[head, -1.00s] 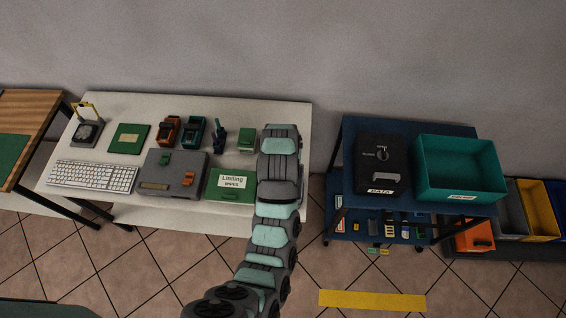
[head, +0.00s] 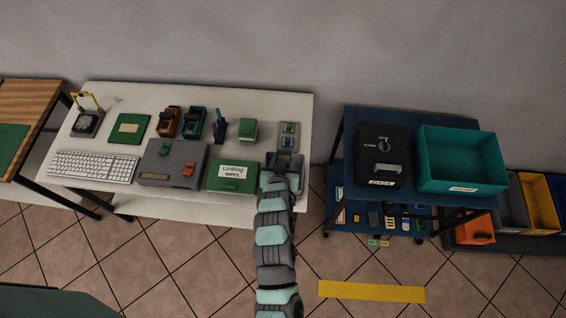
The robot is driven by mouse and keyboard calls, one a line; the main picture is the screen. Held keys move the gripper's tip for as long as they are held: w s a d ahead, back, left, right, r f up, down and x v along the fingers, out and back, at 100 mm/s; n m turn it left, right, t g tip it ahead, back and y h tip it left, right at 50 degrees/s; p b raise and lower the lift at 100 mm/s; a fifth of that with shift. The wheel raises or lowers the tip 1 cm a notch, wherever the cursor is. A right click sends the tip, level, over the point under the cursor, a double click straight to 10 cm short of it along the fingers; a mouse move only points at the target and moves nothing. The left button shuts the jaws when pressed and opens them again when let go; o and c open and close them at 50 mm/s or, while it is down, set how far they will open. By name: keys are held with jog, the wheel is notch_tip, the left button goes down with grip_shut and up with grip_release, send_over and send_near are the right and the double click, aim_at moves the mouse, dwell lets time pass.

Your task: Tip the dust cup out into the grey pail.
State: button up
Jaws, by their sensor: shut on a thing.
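My arm reaches up the middle of the head view to the white table's right front. Its end, my gripper (head: 286,160), is seen from behind. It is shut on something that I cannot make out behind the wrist. I cannot pick out the dust cup with certainty. A grey open bin (head: 513,204) stands in the row at the far right, between an orange and a yellow bin; I cannot tell whether it is the grey pail. A dark square thing (head: 87,122) with a round grey top and a yellow handle is at the white table's back left.
The white table (head: 260,100) holds a keyboard (head: 93,167), a grey box (head: 172,163), a green wipes box (head: 232,176) and a small grey panel (head: 289,134) just beyond my gripper. A blue cart at right bears a black box (head: 383,157) and a teal bin (head: 463,160).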

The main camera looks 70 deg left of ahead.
jog(key=f+y+b, duration=0.1)
jog(key=b, duration=0.1)
jog(key=t+y+b, duration=0.1)
jog(key=b, duration=0.2)
jog(key=shift+s+d+f+t+y, duration=0.15)
jog(key=shift+d+f+t+y, duration=0.15)
jog(key=shift+d+f+y, duration=0.1)
jog(key=t+y+b, duration=0.1)
jog(key=y+b, duration=0.1)
jog(key=b, duration=0.4)
jog(key=f+t+y+b, duration=0.1)
jog(key=y+b, duration=0.1)
jog(key=b, duration=0.4)
jog(key=shift+f+t+y, duration=0.15)
jog(key=shift+t+y, duration=0.15)
jog(key=shift+y, duration=0.1)
jog(key=shift+b, duration=0.45)
jog(key=shift+r, duration=0.2)
